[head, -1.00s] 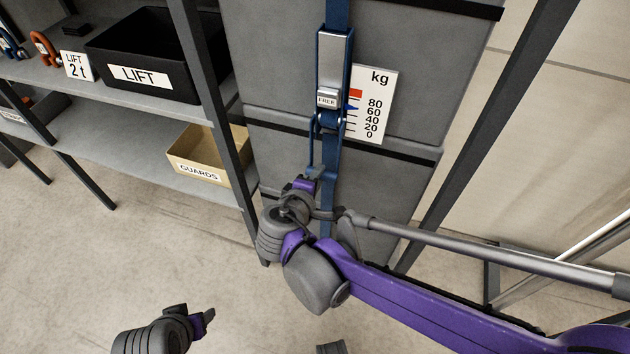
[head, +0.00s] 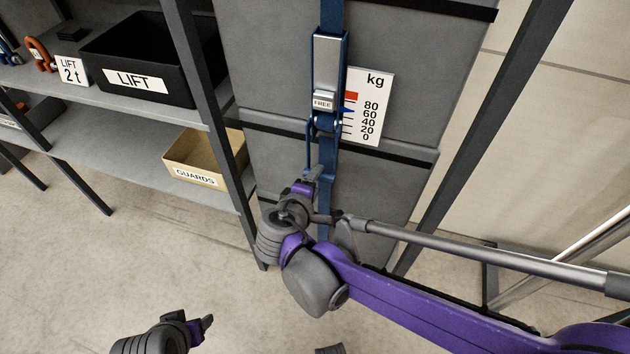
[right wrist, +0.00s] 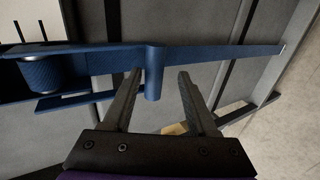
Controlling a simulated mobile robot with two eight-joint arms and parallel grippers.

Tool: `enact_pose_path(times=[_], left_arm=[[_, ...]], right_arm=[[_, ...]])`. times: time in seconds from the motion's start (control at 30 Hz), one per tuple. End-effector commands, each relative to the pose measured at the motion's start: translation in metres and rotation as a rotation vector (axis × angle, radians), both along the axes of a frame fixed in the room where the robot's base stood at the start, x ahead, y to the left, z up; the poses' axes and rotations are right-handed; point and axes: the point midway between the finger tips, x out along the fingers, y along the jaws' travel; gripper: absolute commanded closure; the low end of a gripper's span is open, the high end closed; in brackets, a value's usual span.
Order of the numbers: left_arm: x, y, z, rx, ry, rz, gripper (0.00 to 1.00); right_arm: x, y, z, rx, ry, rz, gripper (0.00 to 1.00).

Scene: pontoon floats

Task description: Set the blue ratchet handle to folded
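The blue ratchet (head: 326,120) is on a vertical blue strap on a grey panel. A silver plate with a small FREE label (head: 324,101) is above its pivot. Its blue handle (head: 309,150) hangs down from the pivot. My right gripper (head: 313,174) is at the handle's lower end. In the right wrist view my right gripper (right wrist: 160,75) has its fingers apart, with a blue stub of the handle (right wrist: 153,85) between them; contact cannot be told. My left gripper (head: 207,322) is low at the left, away from the ratchet; its opening is unclear.
A kg scale (head: 369,108) with a blue pointer near 60 is right of the ratchet. Shelves at left hold a black LIFT bin (head: 155,58) and a GUARDS box (head: 205,158). A dark diagonal post (head: 485,140) stands at right.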

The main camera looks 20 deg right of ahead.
Motion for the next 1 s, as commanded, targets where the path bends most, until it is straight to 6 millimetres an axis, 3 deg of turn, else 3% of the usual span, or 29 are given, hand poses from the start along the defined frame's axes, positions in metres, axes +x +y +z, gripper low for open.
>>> enact_pose_path(times=[0.17,0.63,1.0], left_arm=[[0.0,0.0,0.003,0.0,-0.001,0.0,0.41],[0.001,0.0,0.018,0.0,-0.006,0.0,0.41],[0.001,0.0,0.019,0.0,-0.006,0.0,0.41]], right_arm=[[-0.007,0.005,0.006,-0.001,-0.001,0.001,0.42],[-0.07,0.048,0.045,0.001,-0.001,0.004,0.42],[-0.08,0.054,0.051,0.0,0.0,0.0,0.42]])
